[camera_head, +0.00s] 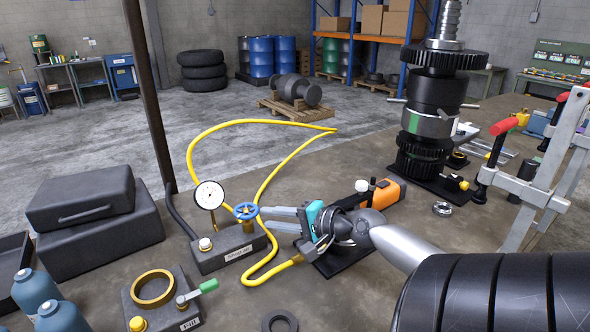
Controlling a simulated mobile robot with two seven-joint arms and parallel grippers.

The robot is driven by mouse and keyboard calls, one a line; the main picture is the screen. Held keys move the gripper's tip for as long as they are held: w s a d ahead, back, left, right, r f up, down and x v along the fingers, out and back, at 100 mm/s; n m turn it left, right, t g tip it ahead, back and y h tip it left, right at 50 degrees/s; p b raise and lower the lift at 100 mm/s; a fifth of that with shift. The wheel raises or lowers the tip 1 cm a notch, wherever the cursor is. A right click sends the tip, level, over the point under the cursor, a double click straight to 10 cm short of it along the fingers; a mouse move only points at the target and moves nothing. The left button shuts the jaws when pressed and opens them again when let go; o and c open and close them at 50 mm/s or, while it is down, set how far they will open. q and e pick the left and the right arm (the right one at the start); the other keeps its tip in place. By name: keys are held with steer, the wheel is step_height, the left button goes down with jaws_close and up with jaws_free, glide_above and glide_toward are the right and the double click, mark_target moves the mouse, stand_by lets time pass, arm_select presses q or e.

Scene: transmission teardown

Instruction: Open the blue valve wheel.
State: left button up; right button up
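The blue valve wheel (246,211) sits on a grey valve block (222,247) beside a round white pressure gauge (209,195). My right gripper (263,218) reaches in from the right, with its two grey fingers apart and their tips at the wheel's right edge. Whether the fingertips touch the wheel's rim, I cannot tell. Nothing shows held between the fingers. My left gripper is not in view.
A yellow hose (190,150) loops around the block. A black case (85,222) stands to the left, and a grey block with a brass ring (153,288) is in front. An orange-and-black tool (382,193) lies behind my wrist. A tall gear stack (432,110) and clamps (540,190) stand right.

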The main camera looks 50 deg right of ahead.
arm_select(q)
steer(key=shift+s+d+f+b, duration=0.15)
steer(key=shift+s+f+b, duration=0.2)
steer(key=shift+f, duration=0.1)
arm_select(e)
steer(key=shift+s+d, duration=0.2)
steer(key=shift+s, duration=1.05)
steer(key=shift+s+d, duration=0.15)
steer(key=shift+s, duration=1.05)
steer(key=shift+p, duration=0.35)
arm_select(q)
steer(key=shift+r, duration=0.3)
arm_select(e)
steer(key=shift+o, duration=0.3)
